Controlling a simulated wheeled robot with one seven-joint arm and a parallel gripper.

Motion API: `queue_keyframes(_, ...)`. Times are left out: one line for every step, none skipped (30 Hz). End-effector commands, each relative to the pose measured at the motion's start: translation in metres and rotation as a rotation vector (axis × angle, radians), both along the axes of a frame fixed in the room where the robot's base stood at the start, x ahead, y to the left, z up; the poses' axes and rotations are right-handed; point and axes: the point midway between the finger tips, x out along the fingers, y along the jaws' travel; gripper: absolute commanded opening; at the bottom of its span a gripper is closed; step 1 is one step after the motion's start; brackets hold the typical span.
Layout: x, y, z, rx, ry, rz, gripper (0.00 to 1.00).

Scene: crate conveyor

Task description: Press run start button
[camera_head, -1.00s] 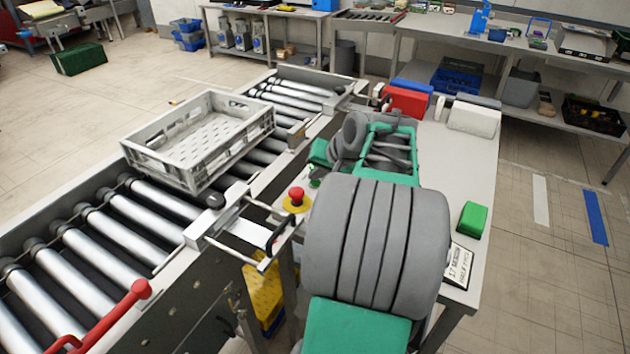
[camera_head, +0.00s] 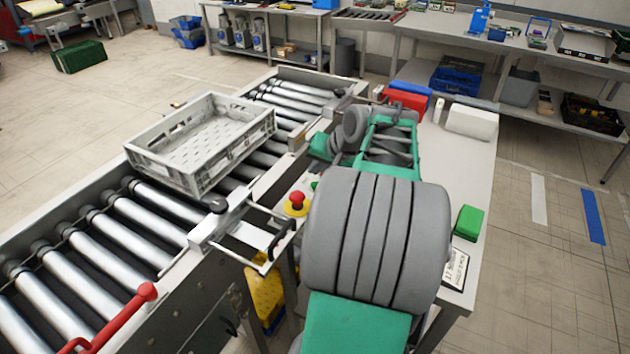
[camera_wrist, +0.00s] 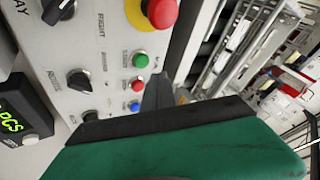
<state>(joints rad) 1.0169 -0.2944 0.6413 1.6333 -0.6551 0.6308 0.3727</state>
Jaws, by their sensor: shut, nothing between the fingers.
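My arm hides the gripper there.
Black rotary knobs (camera_wrist: 79,79) and a green-lit display (camera_wrist: 12,125) are on the wrist view's left. In the head view a grey crate (camera_head: 150,160) rests on the roller conveyor (camera_head: 130,225). A green box (camera_head: 469,221) lies on the table right of my arm.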

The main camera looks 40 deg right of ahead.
Motion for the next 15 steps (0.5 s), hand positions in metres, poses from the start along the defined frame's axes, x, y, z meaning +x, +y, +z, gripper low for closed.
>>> queue_keyframes(0.0,0.0,0.01,0.0,0.0,0.0,0.0)
queue_keyframes(0.0,0.0,0.013,0.0,0.0,0.0,0.0)
queue_keyframes(0.0,0.0,0.017,0.001,0.001,0.0,0.0)
queue_keyframes(0.0,0.0,0.02,0.001,0.001,0.0,0.0)
queue_keyframes(0.0,0.0,0.023,0.001,0.001,0.0,0.0)
queue_keyframes(0.0,0.0,0.027,0.001,0.001,0.0,0.0)
queue_keyframes(0.0,0.0,0.03,0.001,0.001,0.0,0.0)
queue_keyframes(0.0,0.0,0.032,0.001,0.001,0.0,0.0)
queue_keyframes(0.0,0.0,0.033,0.001,0.001,0.0,0.0)
queue_keyframes(0.0,0.0,0.034,0.001,0.001,0.0,0.0)
queue_keyframes(0.0,0.0,0.033,0.001,0.001,0.0,0.0)
queue_keyframes(0.0,0.0,0.033,0.001,0.001,0.0,0.0)
queue_keyframes(0.0,0.0,0.032,0.001,0.001,0.0,0.0)
queue_keyframes(0.0,0.0,0.032,0.001,0.001,0.0,0.0)
queue_keyframes(0.0,0.0,0.032,0.001,0.001,0.0,0.0)
